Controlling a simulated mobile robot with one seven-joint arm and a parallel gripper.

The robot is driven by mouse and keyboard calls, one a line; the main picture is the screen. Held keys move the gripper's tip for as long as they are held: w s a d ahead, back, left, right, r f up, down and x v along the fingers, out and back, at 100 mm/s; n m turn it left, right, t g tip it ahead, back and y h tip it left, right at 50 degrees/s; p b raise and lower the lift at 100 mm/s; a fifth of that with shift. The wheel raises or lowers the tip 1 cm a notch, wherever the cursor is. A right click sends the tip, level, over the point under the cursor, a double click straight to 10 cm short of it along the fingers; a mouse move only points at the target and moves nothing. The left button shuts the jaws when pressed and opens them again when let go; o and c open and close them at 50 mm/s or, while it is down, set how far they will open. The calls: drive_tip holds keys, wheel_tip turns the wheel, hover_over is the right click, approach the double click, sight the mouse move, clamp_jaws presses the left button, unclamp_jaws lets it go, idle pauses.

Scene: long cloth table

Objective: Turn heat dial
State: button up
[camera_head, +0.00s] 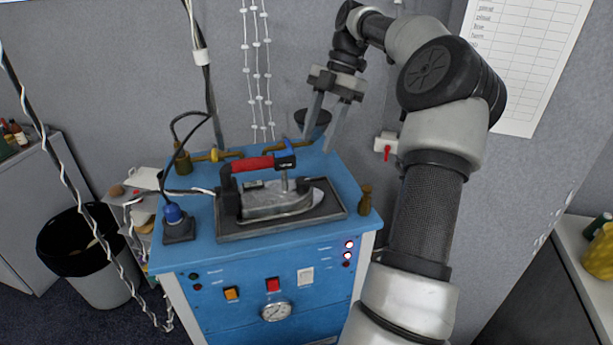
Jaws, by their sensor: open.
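A steam iron (272,204) with a red and black handle rests on a dark plate on top of a blue boiler cabinet (195,255). I cannot tell for sure which part is the heat dial. My gripper (319,142) is open, fingers pointing down, above the back right of the cabinet top, behind and right of the iron handle. It is apart from the iron. A black round funnel shape shows between and behind the fingers.
Brass fittings (366,200) stand on top. A bin (97,275) stands further left.

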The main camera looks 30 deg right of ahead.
sight(304, 179)
drive_tip(key=x, duration=0.9)
drive_tip(key=shift+a+f+b, duration=0.1)
drive_tip(key=shift+f+b, duration=0.25)
drive_tip(key=shift+b, duration=0.05)
drive_tip(key=shift+c, duration=0.2)
drive_tip(key=c, duration=1)
